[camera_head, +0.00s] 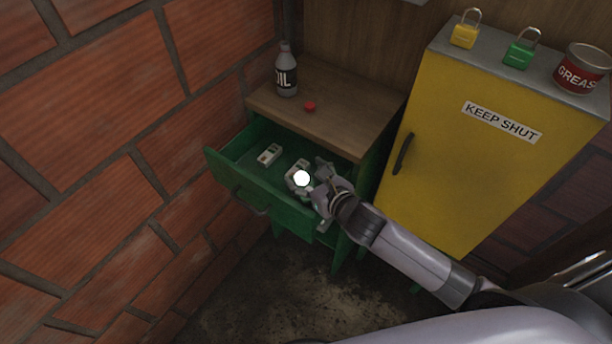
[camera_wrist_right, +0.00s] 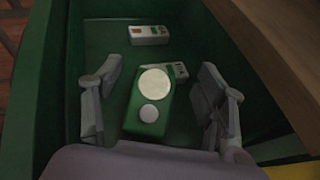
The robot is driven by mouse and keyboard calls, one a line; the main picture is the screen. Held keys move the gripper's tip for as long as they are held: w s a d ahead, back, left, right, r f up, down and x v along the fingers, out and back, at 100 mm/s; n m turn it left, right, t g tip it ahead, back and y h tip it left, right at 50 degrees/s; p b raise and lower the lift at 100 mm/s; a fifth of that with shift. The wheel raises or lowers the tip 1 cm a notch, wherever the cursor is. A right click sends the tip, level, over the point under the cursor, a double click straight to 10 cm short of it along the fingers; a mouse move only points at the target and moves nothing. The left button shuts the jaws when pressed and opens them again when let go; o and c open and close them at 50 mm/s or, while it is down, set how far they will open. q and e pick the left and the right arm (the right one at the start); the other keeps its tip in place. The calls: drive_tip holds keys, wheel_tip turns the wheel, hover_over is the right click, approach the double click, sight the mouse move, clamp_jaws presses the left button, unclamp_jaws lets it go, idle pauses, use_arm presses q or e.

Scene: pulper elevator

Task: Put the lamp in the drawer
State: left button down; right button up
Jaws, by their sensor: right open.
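The lamp (camera_head: 302,178) shows a bright round face inside the open green drawer (camera_head: 236,192). In the right wrist view the lamp (camera_wrist_right: 146,127) is a green box with a large pale disc and a smaller round knob. It lies over the floor of the drawer (camera_wrist_right: 52,75). My right gripper (camera_head: 318,184) is at the drawer's right part. In the right wrist view its fingers (camera_wrist_right: 160,98) are spread on both sides of the lamp, with visible gaps, so it is open. Whether the lamp touches the drawer floor is hard to tell. My left gripper is out of view.
A small white box (camera_head: 268,154) lies in the drawer, and another (camera_wrist_right: 181,70) is partly behind the lamp. The wooden top (camera_head: 345,115) above holds an oil bottle (camera_head: 286,75) and a red cap (camera_head: 310,106). A yellow cabinet (camera_head: 470,170) stands right; a brick wall is left.

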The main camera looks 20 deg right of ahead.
drive_tip(key=v, duration=0.7)
drive_tip(key=shift+s, duration=0.2)
drive_tip(key=shift+r, duration=0.1)
